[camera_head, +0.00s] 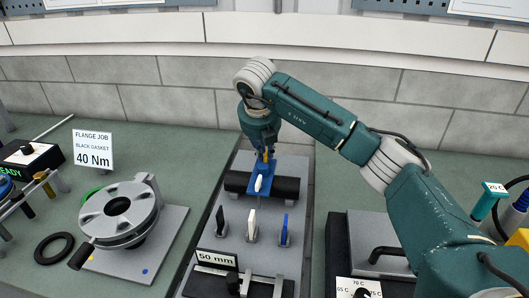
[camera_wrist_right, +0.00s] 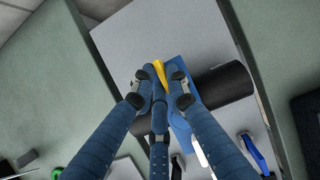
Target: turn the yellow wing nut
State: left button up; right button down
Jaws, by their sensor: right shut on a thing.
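The yellow wing nut (camera_head: 266,157) sits on top of a blue clamp block (camera_head: 260,180) over a black cylinder (camera_head: 286,188), and is mostly hidden by my gripper in the head view. My right gripper (camera_head: 262,148) reaches down from above and is shut on the wing nut. In the right wrist view the yellow wing nut (camera_wrist_right: 160,72) shows between the fingertips of the right gripper (camera_wrist_right: 162,88), with the blue block (camera_wrist_right: 182,125) just beside them. My left gripper is not in view.
White and blue upright pieces (camera_head: 251,224) stand on the grey plate in front of the clamp, near a "50 mm" sign (camera_head: 217,259). A round metal flange (camera_head: 118,212) stands to the left. A black-and-grey unit (camera_head: 367,245) lies at the right, under my right arm.

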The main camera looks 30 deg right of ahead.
jog(key=shift+w+r, duration=0.15)
jog(key=shift+r, duration=0.05)
jog(key=c, duration=1.7)
grip_release()
jog(key=shift+f, duration=0.1)
jog(key=v, duration=1.2)
